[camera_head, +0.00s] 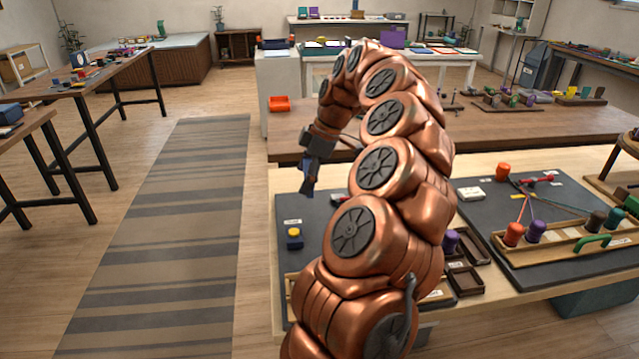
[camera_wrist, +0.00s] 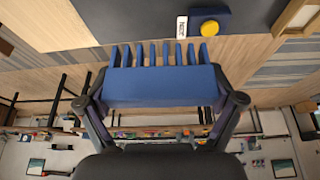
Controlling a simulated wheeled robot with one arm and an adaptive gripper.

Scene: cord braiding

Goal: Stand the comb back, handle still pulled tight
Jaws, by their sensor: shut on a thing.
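My gripper (camera_wrist: 163,95) is shut on the blue comb (camera_wrist: 162,86), whose several teeth point up in the wrist view. In the head view my gripper (camera_head: 314,165) holds the comb (camera_head: 308,185) in the air above the left end of the dark mat (camera_head: 318,212). A green handle (camera_head: 592,241) shows at the front of the wooden rack on the right. Cords (camera_head: 524,207) run from the rack to a small red and black piece (camera_head: 522,183). I cannot tell how tight they are. No comb stand is clearly visible.
Dark trays (camera_head: 465,279) lie at the front. My arm hides the table's middle. The striped rug (camera_head: 170,230) is clear.

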